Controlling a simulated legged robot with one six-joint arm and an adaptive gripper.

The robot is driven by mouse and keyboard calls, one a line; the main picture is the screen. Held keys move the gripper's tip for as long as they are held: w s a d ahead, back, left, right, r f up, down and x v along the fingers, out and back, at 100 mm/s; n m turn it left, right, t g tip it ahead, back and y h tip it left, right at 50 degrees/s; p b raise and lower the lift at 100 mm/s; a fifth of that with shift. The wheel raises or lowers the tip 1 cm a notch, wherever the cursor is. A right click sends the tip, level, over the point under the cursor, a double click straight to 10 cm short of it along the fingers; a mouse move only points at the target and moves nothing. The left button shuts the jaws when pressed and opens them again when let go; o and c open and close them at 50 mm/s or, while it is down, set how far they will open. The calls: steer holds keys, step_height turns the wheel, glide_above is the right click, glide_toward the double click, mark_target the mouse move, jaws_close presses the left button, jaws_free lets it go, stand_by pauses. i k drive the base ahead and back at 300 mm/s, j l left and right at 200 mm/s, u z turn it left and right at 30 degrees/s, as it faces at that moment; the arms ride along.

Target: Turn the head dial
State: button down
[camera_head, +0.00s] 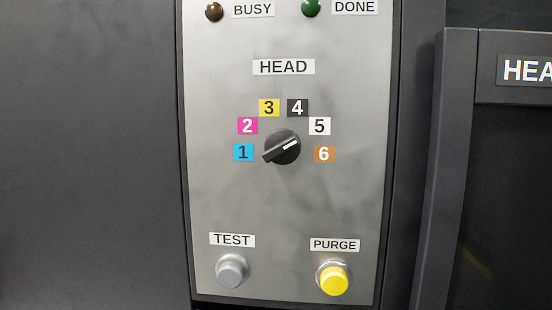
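The head dial (282,147) is a round black knob with a raised grip bar, on a brushed metal panel below the HEAD label (284,67). The white line on its bar slants up to the right, roughly toward the white 5 label (319,126). Numbered labels arc over the dial: cyan 1 (243,152), pink 2 (247,125), yellow 3 (269,107), black 4 (297,107), then 5 and orange 6 (324,153). My gripper is not in view, and nothing covers the dial.
Below the dial are a grey TEST button (232,272) and a yellow PURGE button (333,278). Above are a dark BUSY lamp (214,12) and a green DONE lamp (311,7). A dark framed panel (460,160) stands at the right. The space before the dial looks clear.

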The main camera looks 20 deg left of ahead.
mark_target(282, 146)
steer(key=u, duration=1.55)
